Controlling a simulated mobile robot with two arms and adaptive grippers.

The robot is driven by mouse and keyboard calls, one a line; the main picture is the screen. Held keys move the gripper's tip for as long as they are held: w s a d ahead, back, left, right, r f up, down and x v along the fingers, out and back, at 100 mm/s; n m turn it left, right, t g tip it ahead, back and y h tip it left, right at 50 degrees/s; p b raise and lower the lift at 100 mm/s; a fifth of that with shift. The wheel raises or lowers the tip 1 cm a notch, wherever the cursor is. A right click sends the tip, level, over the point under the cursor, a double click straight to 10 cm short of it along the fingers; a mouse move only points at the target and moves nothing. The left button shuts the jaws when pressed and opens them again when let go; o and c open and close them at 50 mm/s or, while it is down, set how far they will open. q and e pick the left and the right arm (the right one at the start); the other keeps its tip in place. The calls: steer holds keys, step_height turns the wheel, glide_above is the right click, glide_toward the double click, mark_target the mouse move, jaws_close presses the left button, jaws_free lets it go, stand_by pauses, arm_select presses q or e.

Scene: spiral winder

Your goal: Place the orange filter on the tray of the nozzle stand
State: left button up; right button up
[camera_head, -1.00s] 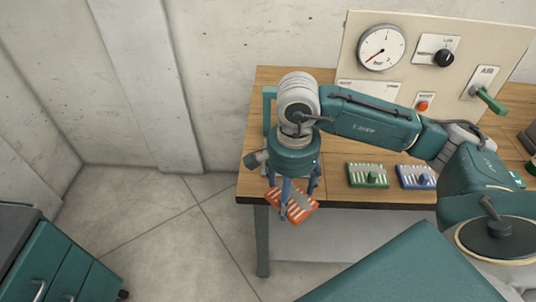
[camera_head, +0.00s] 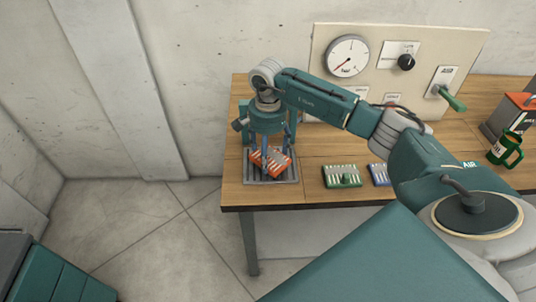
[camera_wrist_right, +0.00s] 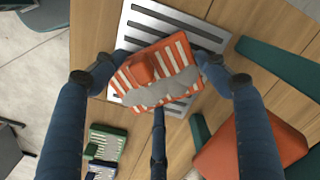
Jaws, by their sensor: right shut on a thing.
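The orange filter (camera_head: 277,160), a slatted plate with a raised block, is gripped in my right gripper (camera_head: 265,160). The tray of the nozzle stand (camera_head: 290,178) is a grey slotted plate at the bench's left end. The filter overlaps it in both views, and the tray (camera_wrist_right: 222,38) shows behind it in the wrist view. I cannot tell whether they touch. The stand's teal frame is mostly hidden behind my right arm. My left gripper is not in view.
A green filter (camera_head: 342,176) and a blue filter (camera_head: 379,175) lie right of the tray on the wooden bench. A panel with a gauge (camera_head: 347,56) stands behind. Open floor lies left of the bench.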

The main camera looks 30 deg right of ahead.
steer(key=shift+f+p, duration=0.35)
steer(key=shift+f, duration=0.7)
steer(key=shift+f+b, duration=0.2)
steer(key=shift+b, duration=0.15)
steer(key=o, duration=1.2)
steer(key=shift+r, duration=0.1)
